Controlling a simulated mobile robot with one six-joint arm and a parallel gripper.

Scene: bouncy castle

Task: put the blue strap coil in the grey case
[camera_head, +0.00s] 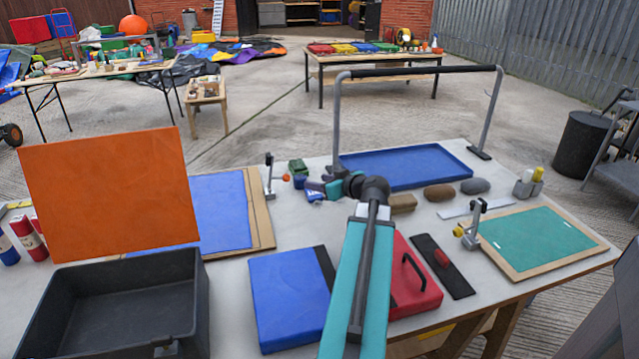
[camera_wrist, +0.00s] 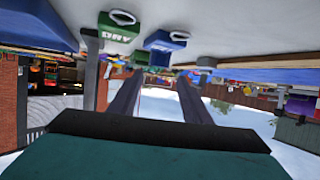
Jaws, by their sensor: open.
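The grey case (camera_head: 190,300) is a dark, open, empty-looking box at the lower left in the head view. My arm reaches over the table, and my gripper (camera_head: 320,186) is near a small cluster of blue and green items. The blue strap coil (camera_head: 313,196) appears there as a small blue item, partly hidden by my gripper. In the wrist view, my gripper (camera_wrist: 156,80) has its two fingers apart with nothing between them. A blue item with a white loop, likely the blue strap coil (camera_wrist: 165,41), shows beyond the fingertips.
A green item (camera_head: 298,167) lies close by, and an upright orange panel (camera_head: 110,190) stands behind the case. A blue-and-black pad (camera_head: 288,297) and a red case (camera_head: 412,280) flank my arm. A grey rail (camera_head: 337,115) arches over a blue tray (camera_head: 415,165).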

